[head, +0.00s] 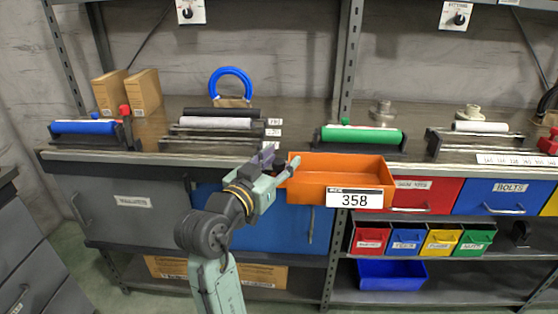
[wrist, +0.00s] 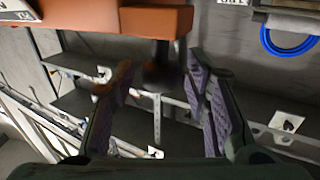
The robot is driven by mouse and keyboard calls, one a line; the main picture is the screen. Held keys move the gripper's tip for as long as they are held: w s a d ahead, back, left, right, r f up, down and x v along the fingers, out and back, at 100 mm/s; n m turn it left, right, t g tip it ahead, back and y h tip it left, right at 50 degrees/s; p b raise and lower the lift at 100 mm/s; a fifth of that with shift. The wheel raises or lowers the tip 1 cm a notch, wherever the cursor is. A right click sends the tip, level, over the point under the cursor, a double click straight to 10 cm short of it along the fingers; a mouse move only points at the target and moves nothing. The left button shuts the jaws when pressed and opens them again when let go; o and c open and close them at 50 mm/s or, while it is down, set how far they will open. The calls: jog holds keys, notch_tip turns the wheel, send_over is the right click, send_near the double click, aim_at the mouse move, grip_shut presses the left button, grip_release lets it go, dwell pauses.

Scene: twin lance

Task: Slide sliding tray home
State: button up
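The sliding tray (head: 340,173) is an open orange box with a white label reading 358 on its front. It stands out in front of the bench edge, level with the row of drawers. My gripper (head: 279,165) is at the tray's left side, close to its left wall. My gripper (wrist: 160,95) shows two purple-padded fingers spread wide apart. A dark knob-like part (wrist: 159,66) shows below the tray between the fingers. I cannot tell whether a finger touches the tray.
A red drawer (head: 412,194) and a blue BOLTS drawer (head: 490,193) lie right of the tray. Small coloured bins (head: 405,240) sit below. The bench top (head: 290,125) carries several roller stands, including a green roller (head: 360,135) behind the tray.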

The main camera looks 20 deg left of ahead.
grip_shut()
dwell(0.3)
dwell(0.4)
